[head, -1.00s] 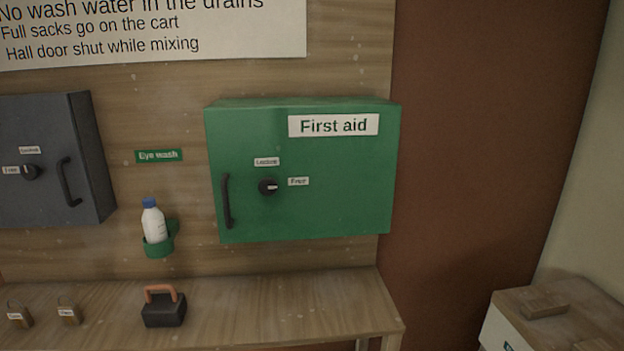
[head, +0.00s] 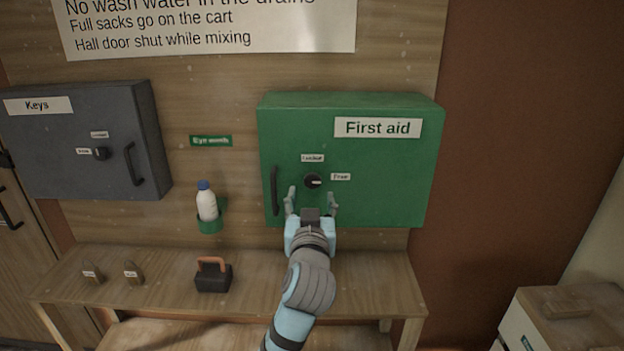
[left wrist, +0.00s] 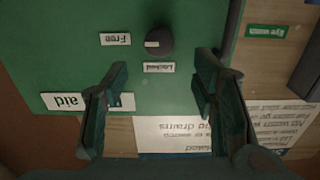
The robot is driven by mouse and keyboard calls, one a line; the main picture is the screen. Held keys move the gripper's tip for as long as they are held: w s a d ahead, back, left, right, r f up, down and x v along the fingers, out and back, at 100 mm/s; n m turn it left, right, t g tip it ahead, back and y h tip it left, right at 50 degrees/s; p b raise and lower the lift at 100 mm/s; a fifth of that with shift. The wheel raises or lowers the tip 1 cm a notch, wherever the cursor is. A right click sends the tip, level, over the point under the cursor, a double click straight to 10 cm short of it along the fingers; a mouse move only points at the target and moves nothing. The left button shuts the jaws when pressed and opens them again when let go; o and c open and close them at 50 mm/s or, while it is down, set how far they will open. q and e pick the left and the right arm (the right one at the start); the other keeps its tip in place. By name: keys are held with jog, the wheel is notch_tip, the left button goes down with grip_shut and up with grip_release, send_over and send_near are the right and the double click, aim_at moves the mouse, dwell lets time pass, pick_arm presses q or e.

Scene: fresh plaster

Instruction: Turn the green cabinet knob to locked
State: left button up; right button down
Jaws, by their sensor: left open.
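The green cabinet (head: 390,190), marked First aid, hangs on the wood wall, with a dark handle (head: 274,190) at its left. Its round black knob (head: 313,181) has a white mark pointing right, at the Free label (head: 341,177). The Locked label (head: 312,158) is above the knob. My left gripper (head: 312,197) is open and empty in front of the cabinet, fingers spread to either side just below the knob. In the left wrist view, turned upside down, the knob (left wrist: 160,42) lies beyond the fingertips, untouched. My right gripper is not in view.
A grey Keys cabinet (head: 70,155) with its own knob hangs at the left. An eye wash bottle (head: 207,202) sits in a green holder. The wooden bench (head: 365,285) below carries a black block with an orange handle (head: 213,276) and two padlocks.

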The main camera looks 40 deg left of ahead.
aim_at(313, 181)
pick_arm(q)
jog(key=x, duration=0.8)
jog(key=shift+w+a+p, duration=0.15)
jog(key=shift+w+p, duration=0.05)
jog(key=shift+p, duration=0.2)
grip_shut()
